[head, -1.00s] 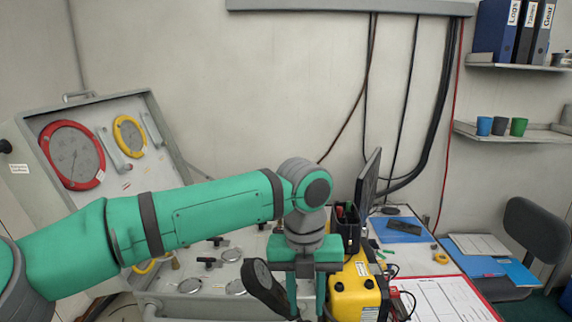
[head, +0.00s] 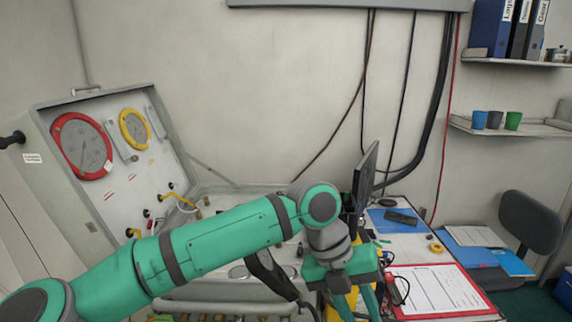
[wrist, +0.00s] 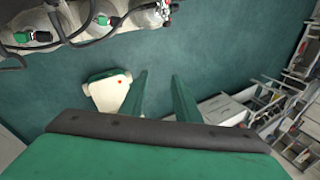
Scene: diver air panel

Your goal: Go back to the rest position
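My gripper (head: 358,300) hangs at the end of my green arm in the lower middle of the head view, in front of a yellow case that it partly hides. The ends of its fingers are close to the bottom edge there. In the wrist view my gripper (wrist: 159,75) shows two green fingers apart with nothing between them, above a dark green floor (wrist: 225,50). The open air panel (head: 130,150), with a red-rimmed gauge (head: 82,146) and a yellow-rimmed gauge (head: 134,129), stands left of and behind my arm. My arm hides part of its lower section.
A desk at right holds a monitor (head: 364,182), a red clipboard (head: 435,291) and blue folders. A chair (head: 531,222) stands at far right. In the wrist view a white object (wrist: 109,92) lies beside the left finger, with cylinders along the top left and cluttered shelving at right.

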